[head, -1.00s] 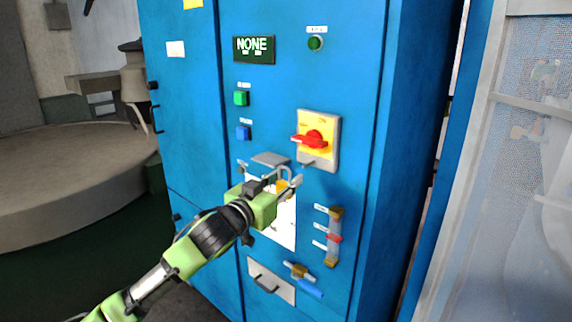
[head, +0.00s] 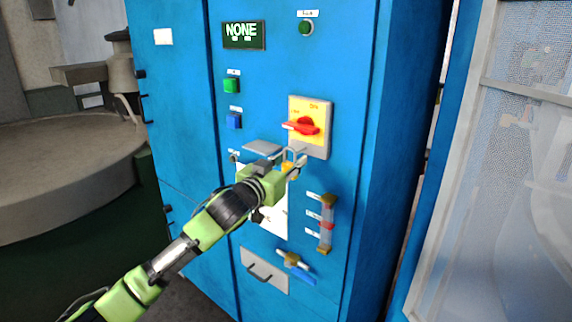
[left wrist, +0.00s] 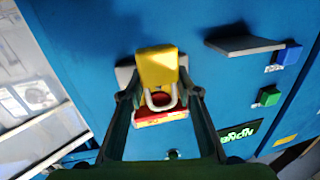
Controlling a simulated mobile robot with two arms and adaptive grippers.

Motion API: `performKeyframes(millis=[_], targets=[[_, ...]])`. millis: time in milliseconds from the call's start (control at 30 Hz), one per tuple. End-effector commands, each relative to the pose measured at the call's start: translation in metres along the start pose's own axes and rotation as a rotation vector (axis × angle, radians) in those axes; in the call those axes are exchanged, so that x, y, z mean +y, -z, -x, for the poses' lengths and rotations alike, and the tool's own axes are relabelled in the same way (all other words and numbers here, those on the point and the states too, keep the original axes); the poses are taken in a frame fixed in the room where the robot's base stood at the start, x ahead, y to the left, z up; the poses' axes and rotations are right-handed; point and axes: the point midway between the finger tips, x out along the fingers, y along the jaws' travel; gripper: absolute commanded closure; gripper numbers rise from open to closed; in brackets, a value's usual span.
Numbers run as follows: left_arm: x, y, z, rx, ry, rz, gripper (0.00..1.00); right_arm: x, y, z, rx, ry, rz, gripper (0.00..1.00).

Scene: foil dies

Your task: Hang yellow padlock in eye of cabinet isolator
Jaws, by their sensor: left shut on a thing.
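The yellow padlock (left wrist: 157,68) is between the fingers of my left gripper (left wrist: 160,94) in the left wrist view, its silver shackle extending past the body. In the head view my left gripper (head: 292,168) is shut on the padlock, whose shackle stands upward just below the isolator. The cabinet isolator (head: 309,126) is a yellow plate in a grey frame with a red handle (head: 303,126). In the left wrist view the isolator (left wrist: 150,118) lies partly behind the padlock and shackle. I cannot make out the eye, or whether the shackle touches it. My right gripper is not in view.
A small grey shelf (head: 263,147) juts from the blue cabinet left of the gripper. Green (head: 231,86) and blue (head: 234,120) buttons sit above it. A sight gauge (head: 327,224), a valve with a blue handle (head: 300,270) and a drawer (head: 264,271) are below.

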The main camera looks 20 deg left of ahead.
Motion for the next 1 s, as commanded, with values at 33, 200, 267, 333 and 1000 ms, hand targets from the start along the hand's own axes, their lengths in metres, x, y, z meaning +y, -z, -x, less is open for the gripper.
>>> performKeyframes(millis=[33,200,267,333,1000], targets=[[0.001,0.001,-0.003,0.002,0.0,0.0,0.93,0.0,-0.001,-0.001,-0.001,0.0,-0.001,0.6],[0.003,0.0,-0.013,0.002,0.0,0.0,0.93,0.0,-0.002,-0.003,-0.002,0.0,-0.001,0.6],[0.003,-0.001,-0.017,0.002,0.0,0.0,0.93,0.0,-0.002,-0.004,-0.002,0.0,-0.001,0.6],[0.004,0.0,-0.021,0.003,0.0,0.0,0.93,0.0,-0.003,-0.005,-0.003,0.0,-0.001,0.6],[0.009,-0.012,-0.045,-0.002,0.001,-0.001,0.93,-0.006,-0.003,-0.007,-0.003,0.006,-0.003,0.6]])
